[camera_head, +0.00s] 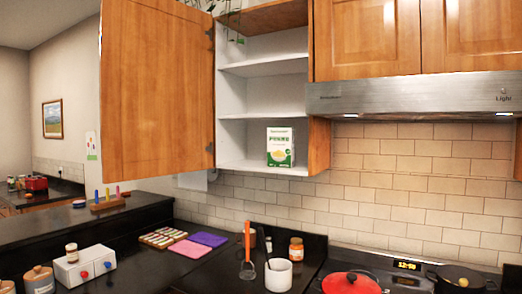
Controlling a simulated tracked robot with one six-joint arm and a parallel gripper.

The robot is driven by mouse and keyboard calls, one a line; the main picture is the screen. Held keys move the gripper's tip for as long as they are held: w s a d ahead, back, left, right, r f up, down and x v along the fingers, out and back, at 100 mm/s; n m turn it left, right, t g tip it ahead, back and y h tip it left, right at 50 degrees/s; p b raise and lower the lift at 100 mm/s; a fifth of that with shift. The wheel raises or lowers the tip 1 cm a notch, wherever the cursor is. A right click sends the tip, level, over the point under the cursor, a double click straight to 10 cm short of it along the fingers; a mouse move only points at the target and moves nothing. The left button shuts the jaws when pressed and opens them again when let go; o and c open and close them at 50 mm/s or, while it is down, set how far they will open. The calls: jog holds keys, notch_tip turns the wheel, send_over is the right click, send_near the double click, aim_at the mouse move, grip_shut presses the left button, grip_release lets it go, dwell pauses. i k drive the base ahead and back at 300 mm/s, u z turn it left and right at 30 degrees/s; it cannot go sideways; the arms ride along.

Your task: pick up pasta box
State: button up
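The pasta box (280,147) is a white and green carton with a picture of yellow food on its front. It stands upright on the bottom shelf of the open wall cabinet (232,108), toward the right side, with its front facing me. Nothing stands in front of it. My gripper is not in view.
The cabinet door (155,85) is swung open to the left. A steel range hood (420,98) is to the right. Below on the dark counter are a white utensil cup (278,275), a jar (296,249), a purple mat (208,239) and a red-lidded pan (350,283).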

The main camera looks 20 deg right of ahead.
aim_at(282, 139)
jog(key=u, duration=0.25)
jog(key=k, duration=0.7)
jog(key=i, duration=1.1)
jog(key=u, duration=0.35)
jog(key=i, duration=0.9)
jog(key=u, duration=0.6)
